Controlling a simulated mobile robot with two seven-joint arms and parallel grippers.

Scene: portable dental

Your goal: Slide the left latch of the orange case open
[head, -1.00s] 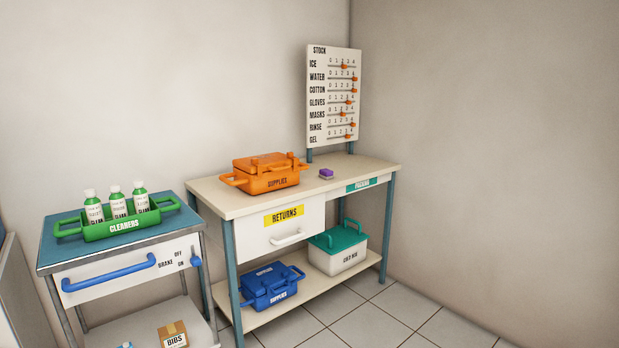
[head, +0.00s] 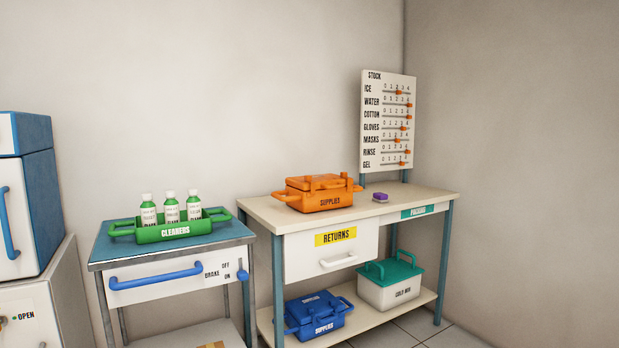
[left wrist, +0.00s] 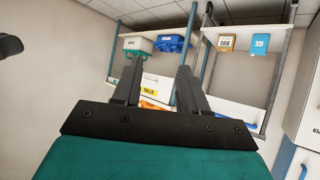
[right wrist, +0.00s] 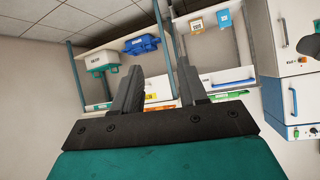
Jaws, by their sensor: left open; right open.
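The orange case (head: 320,193), labelled SUPPLIES, sits closed on the top of the cream table in the head view. My right gripper (right wrist: 160,82) is open and empty in the right wrist view. Neither gripper shows in the head view.
A blue case (head: 318,316) and white cold box (head: 388,290) stand on the lower shelf. A cart (head: 172,267) with a green cleaners tray (head: 176,232) is at left.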

